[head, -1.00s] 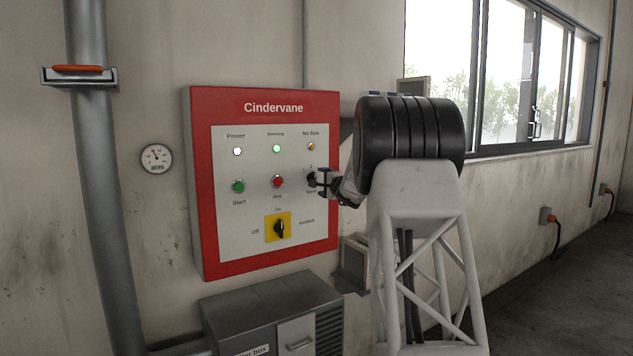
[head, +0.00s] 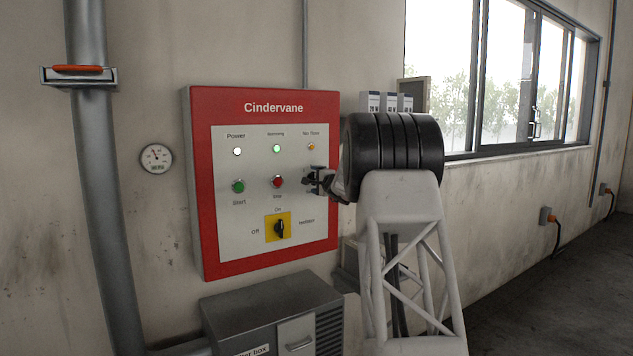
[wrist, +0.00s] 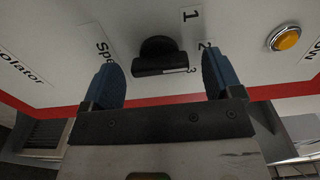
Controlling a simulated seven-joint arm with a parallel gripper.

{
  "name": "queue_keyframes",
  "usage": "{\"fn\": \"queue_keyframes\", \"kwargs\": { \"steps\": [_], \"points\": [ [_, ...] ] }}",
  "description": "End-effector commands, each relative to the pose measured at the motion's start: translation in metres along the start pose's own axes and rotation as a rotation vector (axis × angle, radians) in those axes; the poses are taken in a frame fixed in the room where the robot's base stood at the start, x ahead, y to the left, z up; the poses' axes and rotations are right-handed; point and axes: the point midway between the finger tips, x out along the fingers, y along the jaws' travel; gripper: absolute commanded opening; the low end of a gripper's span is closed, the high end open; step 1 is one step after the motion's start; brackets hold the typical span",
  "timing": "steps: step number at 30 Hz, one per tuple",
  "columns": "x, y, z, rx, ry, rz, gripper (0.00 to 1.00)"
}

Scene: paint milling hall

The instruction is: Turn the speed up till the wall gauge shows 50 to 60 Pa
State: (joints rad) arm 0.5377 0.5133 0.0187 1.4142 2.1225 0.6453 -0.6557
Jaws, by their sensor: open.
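The wall gauge (head: 156,158) is a small round white dial left of the red-framed Cindervane panel (head: 262,266). Its needle points up and left; the figures are too small to read. The black speed knob (wrist: 158,58) shows in the wrist view, beside a partly hidden "Spe..." label and the marks 1, 2 and 3. A pale line shows on its right side, near the 3. My gripper (wrist: 160,74) is open, one blue finger on each side of the knob, with gaps on both sides. In the head view my gripper (head: 314,181) hides the knob.
The panel also bears a green start button (head: 238,186), a red stop button (head: 277,182), a yellow-backed isolator switch (head: 279,228) and lamps; power and running glow. A grey box (head: 262,308) stands below. A duct (head: 92,190) runs at the left.

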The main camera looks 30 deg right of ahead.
Motion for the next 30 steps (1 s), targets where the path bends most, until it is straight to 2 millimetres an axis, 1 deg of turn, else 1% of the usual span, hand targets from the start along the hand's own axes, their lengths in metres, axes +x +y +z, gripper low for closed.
{"fn": "queue_keyframes", "kwargs": {
  "steps": [1, 9, 11, 22, 30],
  "points": [
    [0.0000, 0.0001, 0.0000, 0.000, 0.000, 0.000, 0.85],
    [-0.0001, 0.0002, 0.0000, 0.000, 0.000, 0.000, 0.44],
    [-0.0001, 0.0002, 0.0000, 0.000, 0.000, 0.000, 0.36],
    [-0.0001, 0.0009, 0.0000, 0.046, 0.000, 0.001, 0.36],
    [-0.0003, -0.0002, 0.0001, 0.190, 0.000, 0.000, 0.36]
  ]
}}
